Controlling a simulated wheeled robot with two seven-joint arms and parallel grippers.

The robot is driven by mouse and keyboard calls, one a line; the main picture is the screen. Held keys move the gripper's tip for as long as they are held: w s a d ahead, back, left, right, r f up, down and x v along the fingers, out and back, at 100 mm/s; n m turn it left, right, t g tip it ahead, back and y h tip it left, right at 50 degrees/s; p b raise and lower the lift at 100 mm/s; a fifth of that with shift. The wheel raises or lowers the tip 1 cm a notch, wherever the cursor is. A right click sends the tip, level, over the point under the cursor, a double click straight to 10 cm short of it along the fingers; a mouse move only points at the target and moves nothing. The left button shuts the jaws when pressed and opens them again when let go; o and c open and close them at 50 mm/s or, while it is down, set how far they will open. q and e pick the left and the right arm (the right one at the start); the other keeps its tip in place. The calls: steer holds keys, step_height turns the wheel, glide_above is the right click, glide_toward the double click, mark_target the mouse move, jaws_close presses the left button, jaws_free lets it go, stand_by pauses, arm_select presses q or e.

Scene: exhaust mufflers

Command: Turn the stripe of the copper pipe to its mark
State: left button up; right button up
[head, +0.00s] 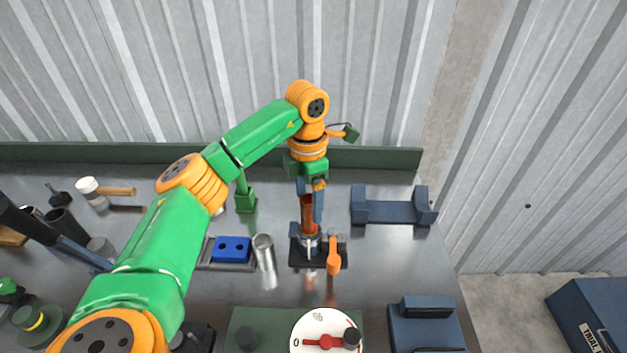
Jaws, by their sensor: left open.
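The copper pipe (307,214) stands upright in a dark holder (299,259) near the middle of the bench in the head view. A silvery band shows around the pipe's foot. An orange lever (333,262) sits at the holder's right side. My left gripper (313,203) points down from above, open, with its blue-grey fingers at the pipe's upper part; one finger partly covers the pipe. I cannot tell whether the fingers touch it. The stripe and its mark are too small or hidden to make out. My right gripper is not in view.
A silver tube (264,252) stands left of the holder beside a blue block (232,249). An empty dark cradle (392,211) lies to the right. A dial (324,331) and a dark blue box (427,325) are at the front. A mallet (106,190) lies back left.

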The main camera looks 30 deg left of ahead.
mark_target(309, 221)
arm_select(q)
step_height(309, 221, down, 4)
steer(key=shift+s+r+p, duration=0.1)
steer(key=shift+r+p, duration=0.15)
steer(key=shift+p, duration=0.1)
steer(key=shift+f, duration=0.2)
steer(key=shift+r, duration=0.1)
jaws_close()
steer(key=m, duration=1.1)
